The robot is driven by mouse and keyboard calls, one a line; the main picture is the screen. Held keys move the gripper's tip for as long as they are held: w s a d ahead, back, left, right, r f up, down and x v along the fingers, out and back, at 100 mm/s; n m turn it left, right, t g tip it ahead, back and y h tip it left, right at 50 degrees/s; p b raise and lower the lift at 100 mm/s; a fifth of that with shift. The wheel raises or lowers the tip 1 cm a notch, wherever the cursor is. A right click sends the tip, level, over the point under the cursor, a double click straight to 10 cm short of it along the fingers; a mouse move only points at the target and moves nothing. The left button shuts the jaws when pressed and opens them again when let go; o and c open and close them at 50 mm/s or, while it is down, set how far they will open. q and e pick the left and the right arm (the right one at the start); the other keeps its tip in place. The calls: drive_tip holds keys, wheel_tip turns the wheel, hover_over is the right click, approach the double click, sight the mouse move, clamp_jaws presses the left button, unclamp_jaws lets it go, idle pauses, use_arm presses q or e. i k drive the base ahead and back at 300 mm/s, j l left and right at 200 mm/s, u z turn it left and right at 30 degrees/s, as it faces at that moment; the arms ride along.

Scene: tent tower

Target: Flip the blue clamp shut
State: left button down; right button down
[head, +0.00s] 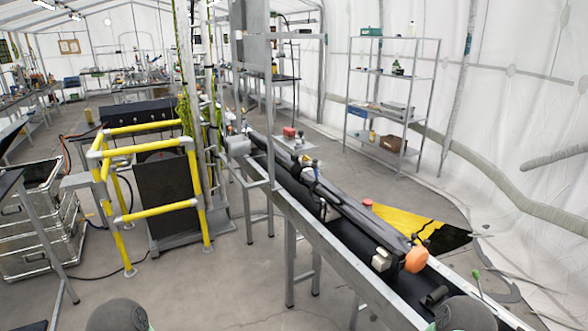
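I cannot make out a blue clamp for sure. A long dark assembly (345,215) lies along a metal-framed bench (340,262) that runs from the middle toward the lower right. Small parts (308,165), too small to tell apart, sit on its far half. An orange end piece (416,260) and a cream block (381,259) are at its near end. Neither of my grippers is in view; only dark rounded parts of my arms show at the bottom edge.
A yellow railing (150,128) stands left of the bench, by a lattice mast (190,70). Metal cases (40,235) are at the far left. A shelf rack (385,100) stands by the right tent wall. A thin green-tipped lever (476,275) stands at the lower right. Floor between railing and bench is clear.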

sight(314, 164)
drive_tip(key=i+j, duration=0.3)
drive_tip(key=i+j+u, duration=0.1)
drive_tip(key=i+j, duration=0.15)
drive_tip(key=i, duration=0.25)
drive_tip(key=i+j, duration=0.25)
drive_tip(key=i, duration=0.2)
drive_tip(key=i+j+u, duration=0.1)
drive_tip(key=i+j, duration=0.15)
drive_tip(key=i, duration=0.15)
